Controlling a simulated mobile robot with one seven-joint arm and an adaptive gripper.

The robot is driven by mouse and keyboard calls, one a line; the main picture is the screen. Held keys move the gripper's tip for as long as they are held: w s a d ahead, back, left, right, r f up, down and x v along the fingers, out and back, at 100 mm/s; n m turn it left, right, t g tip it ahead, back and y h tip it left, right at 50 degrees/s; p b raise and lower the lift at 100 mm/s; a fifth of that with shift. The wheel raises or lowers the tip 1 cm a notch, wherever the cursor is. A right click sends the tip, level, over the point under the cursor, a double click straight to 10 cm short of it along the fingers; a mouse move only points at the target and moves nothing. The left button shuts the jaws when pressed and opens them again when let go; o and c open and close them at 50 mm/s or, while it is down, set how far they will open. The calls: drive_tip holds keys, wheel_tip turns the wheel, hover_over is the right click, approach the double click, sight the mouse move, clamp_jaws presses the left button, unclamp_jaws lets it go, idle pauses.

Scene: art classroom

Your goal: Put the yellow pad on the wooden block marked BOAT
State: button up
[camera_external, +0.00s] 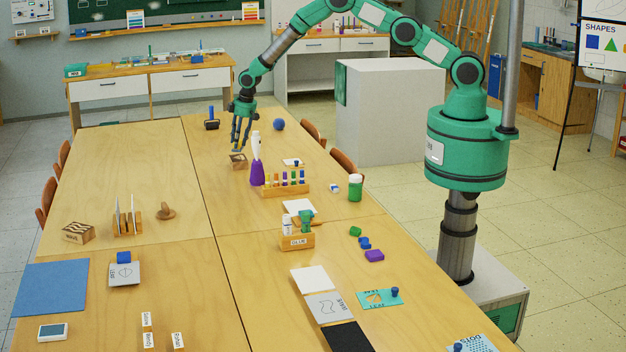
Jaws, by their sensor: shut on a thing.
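My gripper (238,145) points down over the far part of the table, shut on a small yellow thing that looks like the yellow pad (236,150). A small wooden block (238,162) with dark carving sits right under the fingertips. Its marking is too small to read, so I cannot confirm that it is the BOAT block. The pad is at or just above the block's top; I cannot tell whether they touch. The fingers hide part of the pad. Another wooden block (78,232), with wavy dark lines, lies at the near left.
A white and purple bottle (257,165) stands close to the right of my gripper, beside a rack of coloured tubes (285,189). A dark blue stamp-like thing (211,122) and a blue ball (279,124) are behind. The table (150,165) left of the block is clear.

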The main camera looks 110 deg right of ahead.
sight(240, 142)
drive_tip(key=shift+f, duration=1.6)
drive_tip(key=shift+f, duration=0.1)
drive_tip(key=o, duration=1.3)
drive_tip(key=shift+r, duration=0.25)
drive_tip(key=shift+v, duration=5.8)
drive_tip(key=shift+r, duration=0.2)
